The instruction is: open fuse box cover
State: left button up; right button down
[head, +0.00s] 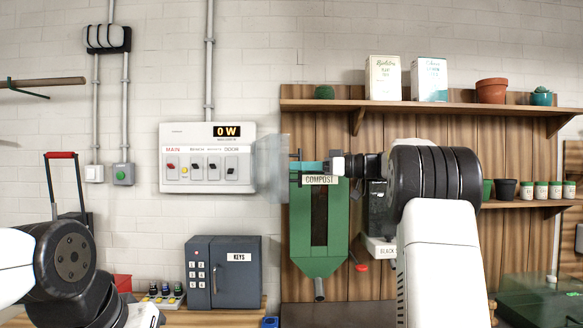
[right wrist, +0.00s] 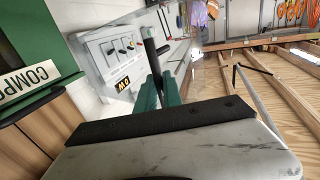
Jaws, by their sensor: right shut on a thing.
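The white fuse box (head: 172,185) hangs on the brick wall, its 0 W display and row of switches uncovered in the head view. It also shows in the right wrist view (right wrist: 103,62). Its clear cover (head: 270,170) stands swung out at the box's right side. My right gripper (head: 300,167) is shut on the cover's dark handle (right wrist: 152,50), near the cover's outer edge. Its green fingers show in the right wrist view (right wrist: 150,95). My left arm is at the lower left of the head view; its gripper is out of sight.
A green compost dispenser (head: 317,235) hangs close behind and below my right gripper. A grey key cabinet (head: 225,270) stands on the bench below the fuse box. A wooden shelf (head: 440,106) with tins and pots is above my right arm.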

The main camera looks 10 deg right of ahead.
jog(key=c, duration=1.5)
grip_release()
jog(key=shift+a+r, duration=0.1)
jog(key=shift+r, duration=0.05)
jog(key=v, duration=0.7)
jog(key=shift+s+d, duration=0.2)
jog(key=shift+d, duration=0.15)
